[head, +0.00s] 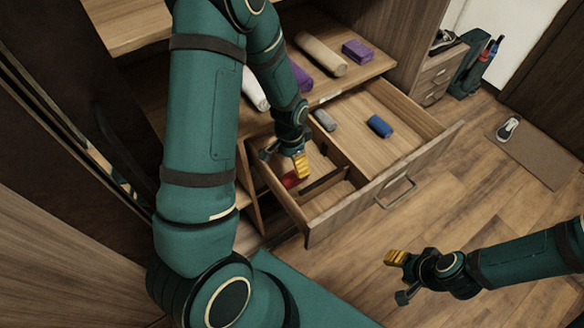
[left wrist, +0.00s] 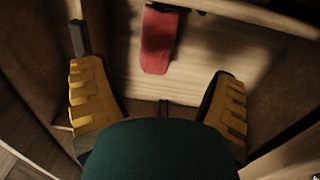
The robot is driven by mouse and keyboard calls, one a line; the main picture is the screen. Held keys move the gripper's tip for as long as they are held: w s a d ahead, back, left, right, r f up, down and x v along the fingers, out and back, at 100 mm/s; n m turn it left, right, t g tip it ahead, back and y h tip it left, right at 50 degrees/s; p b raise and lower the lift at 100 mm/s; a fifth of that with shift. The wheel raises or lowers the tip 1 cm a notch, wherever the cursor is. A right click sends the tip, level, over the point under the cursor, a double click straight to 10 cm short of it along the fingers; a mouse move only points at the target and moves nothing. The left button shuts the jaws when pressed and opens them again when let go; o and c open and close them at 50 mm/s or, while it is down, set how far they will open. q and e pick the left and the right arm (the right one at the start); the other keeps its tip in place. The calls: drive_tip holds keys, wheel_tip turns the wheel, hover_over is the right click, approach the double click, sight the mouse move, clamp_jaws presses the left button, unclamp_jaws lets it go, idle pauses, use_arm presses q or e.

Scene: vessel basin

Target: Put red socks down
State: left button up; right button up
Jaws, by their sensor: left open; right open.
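The red socks (head: 292,179) lie on the floor of the open drawer (head: 400,185), in its left part, partly hidden by my left gripper in the head view. In the left wrist view the red socks (left wrist: 158,42) lie flat on pale wood beyond the fingertips, apart from them. My left gripper (head: 291,162) is over the drawer's left part; its yellow fingers stand wide open and empty (left wrist: 160,95) in the left wrist view. My right gripper (head: 396,276) is open and empty, out in front of the drawer above the wood floor.
A blue bundle (head: 380,126) and a grey bundle (head: 325,120) lie in the drawer's right part, behind a divider. Purple and beige rolls (head: 321,54) lie on the shelf above. Drawer walls and dividers stand close around my left gripper.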

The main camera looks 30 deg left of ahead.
sight(291, 172)
use_arm(q)
wheel_tip(291, 172, up, 4)
drive_tip(key=shift+a+r+p, duration=0.1)
drive_tip(key=shift+p, duration=0.25)
idle(0.4)
